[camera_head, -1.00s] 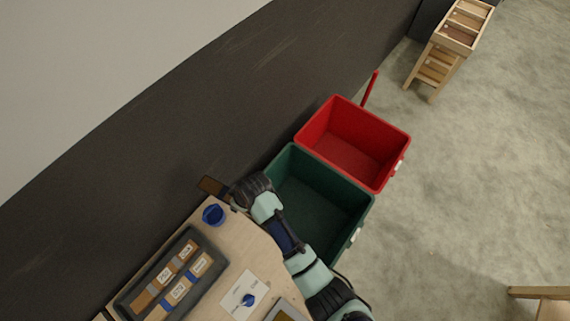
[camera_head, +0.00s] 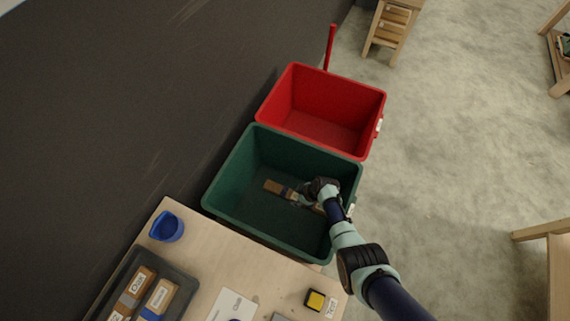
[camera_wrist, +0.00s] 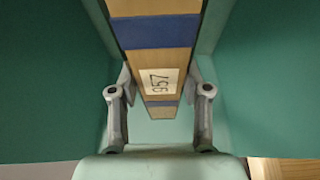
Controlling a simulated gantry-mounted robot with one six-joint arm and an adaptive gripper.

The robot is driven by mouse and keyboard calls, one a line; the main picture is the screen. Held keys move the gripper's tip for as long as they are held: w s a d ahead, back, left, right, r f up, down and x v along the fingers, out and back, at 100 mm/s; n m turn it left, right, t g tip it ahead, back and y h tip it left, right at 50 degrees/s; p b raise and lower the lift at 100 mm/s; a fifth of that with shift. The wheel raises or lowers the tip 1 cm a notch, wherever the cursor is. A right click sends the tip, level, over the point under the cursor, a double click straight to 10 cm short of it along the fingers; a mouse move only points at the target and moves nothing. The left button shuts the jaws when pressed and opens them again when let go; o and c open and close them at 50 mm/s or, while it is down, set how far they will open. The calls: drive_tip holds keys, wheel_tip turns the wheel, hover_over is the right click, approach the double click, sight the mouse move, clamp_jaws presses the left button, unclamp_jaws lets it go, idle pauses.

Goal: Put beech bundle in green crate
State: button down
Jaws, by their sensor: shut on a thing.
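The beech bundle, a light wooden bar with blue bands (camera_head: 274,187), is in my gripper (camera_head: 297,194) over the inside of the green crate (camera_head: 222,172). In the wrist view the bundle (camera_wrist: 158,66) runs away from me between the two fingers of my gripper (camera_wrist: 160,110), with a blue band and a label reading 957. The fingers are shut on its sides. In the head view the bundle lies within the crate's outline; its height above the crate floor is hard to tell. My wrist hides its near end.
A red crate (camera_head: 338,85) stands directly behind the green one. The worktable (camera_head: 200,256) in front holds a blue cup (camera_head: 167,227), a dark tray (camera_head: 183,308) with labelled bundles and a yellow-and-black item (camera_head: 315,300). Open floor (camera_head: 460,140) lies to the right.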

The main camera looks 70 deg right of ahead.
drive_tip(key=b, duration=1.8)
hover_over(295, 213)
wheel_tip(295, 213, down, 21)
drive_tip(key=shift+s+f, duration=0.1)
drive_tip(key=c, duration=0.5)
unclamp_jaws()
drive_tip(key=shift+c, duration=0.2)
drive_tip(key=shift+r+p, duration=0.3)
drive_tip(key=shift+r, duration=0.1)
drive_tip(key=p+v, duration=0.8)
